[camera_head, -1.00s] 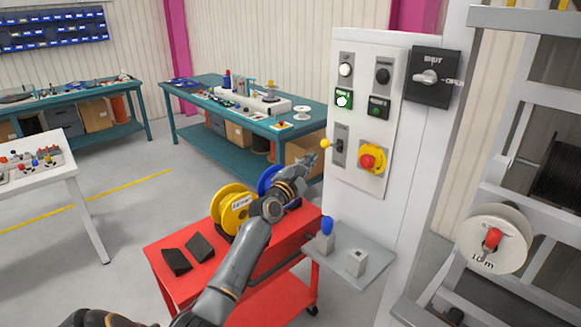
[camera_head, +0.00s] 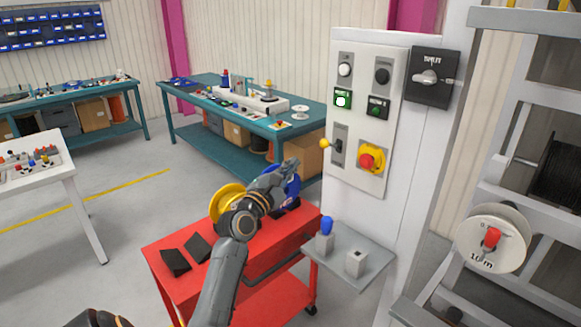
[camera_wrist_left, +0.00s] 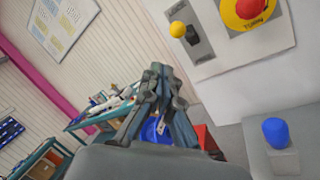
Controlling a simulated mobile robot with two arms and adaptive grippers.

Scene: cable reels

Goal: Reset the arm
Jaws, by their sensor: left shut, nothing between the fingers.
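My left arm reaches up from the bottom in the head view. Its gripper (camera_head: 290,166) is shut and empty, in front of the blue reel (camera_head: 292,186) and to the left of the control panel (camera_head: 357,125). In the left wrist view the fingers (camera_wrist_left: 160,72) are closed together, with the panel's yellow-knobbed lever (camera_wrist_left: 177,29) above and to their right. In the head view the gripper is apart from that lever (camera_head: 326,144). My right gripper is not in view.
A red cart (camera_head: 176,286) holds a yellow reel (camera_head: 226,198), the blue reel and dark blocks (camera_head: 197,248) below the arm. A grey shelf (camera_head: 365,272) with a blue-topped piece (camera_head: 326,228) juts out to the right. Open floor lies to the left.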

